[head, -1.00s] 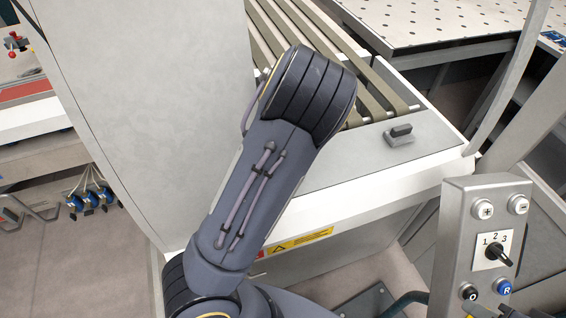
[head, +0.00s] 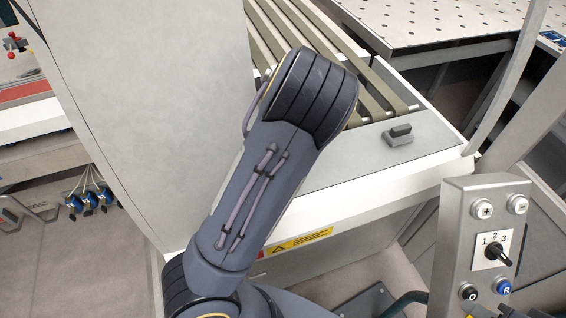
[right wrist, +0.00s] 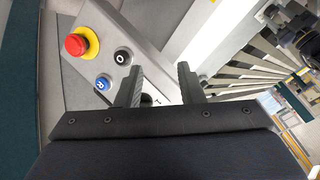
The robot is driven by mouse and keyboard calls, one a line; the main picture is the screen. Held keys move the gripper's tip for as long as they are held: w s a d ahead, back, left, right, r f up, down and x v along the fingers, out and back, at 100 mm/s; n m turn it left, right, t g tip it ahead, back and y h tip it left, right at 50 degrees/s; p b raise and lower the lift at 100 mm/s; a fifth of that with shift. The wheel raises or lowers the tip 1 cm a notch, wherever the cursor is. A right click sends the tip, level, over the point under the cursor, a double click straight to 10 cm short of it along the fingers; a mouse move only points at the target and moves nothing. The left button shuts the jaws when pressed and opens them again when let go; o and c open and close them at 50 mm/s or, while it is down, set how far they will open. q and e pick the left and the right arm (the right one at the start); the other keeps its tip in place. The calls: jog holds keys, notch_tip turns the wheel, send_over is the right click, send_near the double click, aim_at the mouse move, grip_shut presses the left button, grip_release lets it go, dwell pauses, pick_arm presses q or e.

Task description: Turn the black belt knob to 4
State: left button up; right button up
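The black knob (head: 497,254) sits on a white plate marked 1, 2 and 3 on the grey control panel (head: 456,230) in the head view. Its pointer end is toward the lower right, past the 3; no 4 can be read. In the right wrist view my right gripper (right wrist: 160,70) is open, its two fingers apart with nothing seen held between them. The panel (right wrist: 68,88) lies beyond the fingers. My left gripper is not in view.
Plus (head: 485,209) and minus (head: 517,204) buttons are above the knob. The black O (head: 468,291) and blue R (head: 503,287) buttons are below it. A red emergency stop (right wrist: 80,43) stands out near them. Belts (head: 365,88) run behind my arm.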

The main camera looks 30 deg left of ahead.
dwell(0.5)
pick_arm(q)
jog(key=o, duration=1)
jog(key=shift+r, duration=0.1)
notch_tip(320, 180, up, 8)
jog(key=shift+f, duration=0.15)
